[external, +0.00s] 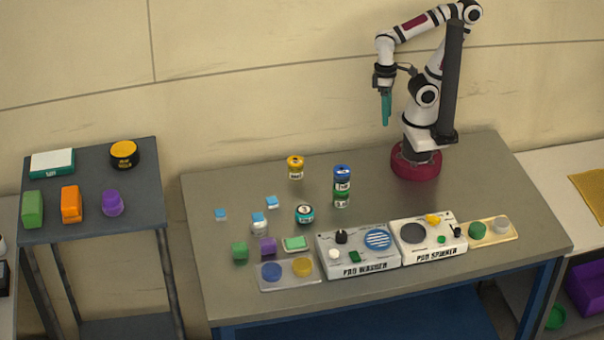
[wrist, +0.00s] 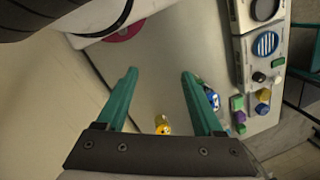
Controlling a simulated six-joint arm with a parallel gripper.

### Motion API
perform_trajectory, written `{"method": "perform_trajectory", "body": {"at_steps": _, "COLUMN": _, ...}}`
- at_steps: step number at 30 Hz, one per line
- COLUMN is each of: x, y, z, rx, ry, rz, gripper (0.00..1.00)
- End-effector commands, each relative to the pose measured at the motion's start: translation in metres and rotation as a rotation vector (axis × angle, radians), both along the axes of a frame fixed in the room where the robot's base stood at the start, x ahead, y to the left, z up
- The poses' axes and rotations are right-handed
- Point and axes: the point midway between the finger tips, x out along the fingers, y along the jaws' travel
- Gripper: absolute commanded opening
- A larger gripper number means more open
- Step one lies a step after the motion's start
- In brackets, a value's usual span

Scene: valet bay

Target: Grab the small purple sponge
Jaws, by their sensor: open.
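The small purple sponge (external: 268,245) lies on the grey bench, between a green block (external: 240,250) and a light green pad (external: 295,243). It also shows small in the wrist view (wrist: 239,117), to the right of the fingers. My gripper (external: 386,122) has teal fingers and hangs high above the back of the bench, well away from the sponge. In the wrist view my gripper (wrist: 160,72) is open with nothing between its fingers.
A pad washer (external: 358,262) and a pad spinner (external: 428,248) stand to the sponge's right. A clear tray (external: 288,284) with blue and yellow pads lies in front. Several jars, including a yellow one (external: 295,167), stand behind. A rounded purple item (external: 112,203) sits on the side table.

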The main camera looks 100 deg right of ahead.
Motion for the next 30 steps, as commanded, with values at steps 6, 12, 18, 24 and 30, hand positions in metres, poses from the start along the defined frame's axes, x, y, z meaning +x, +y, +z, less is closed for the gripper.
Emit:
{"method": "perform_trajectory", "body": {"at_steps": 6, "x": 0.0, "y": 0.0, "z": 0.0, "rx": 0.0, "ry": 0.0, "rz": 0.0, "gripper": 0.69}}
{"method": "perform_trajectory", "body": {"at_steps": 12, "x": 0.0, "y": 0.0, "z": 0.0, "rx": 0.0, "ry": 0.0, "rz": 0.0, "gripper": 0.69}}
{"method": "perform_trajectory", "body": {"at_steps": 18, "x": 0.0, "y": 0.0, "z": 0.0, "rx": 0.0, "ry": 0.0, "rz": 0.0, "gripper": 0.89}}
{"method": "perform_trajectory", "body": {"at_steps": 24, "x": 0.0, "y": 0.0, "z": 0.0, "rx": 0.0, "ry": 0.0, "rz": 0.0, "gripper": 0.89}}
{"method": "perform_trajectory", "body": {"at_steps": 30, "x": 0.074, "y": 0.03, "z": -0.019, "rx": 0.021, "ry": -0.166, "rz": 0.154, "gripper": 0.89}}
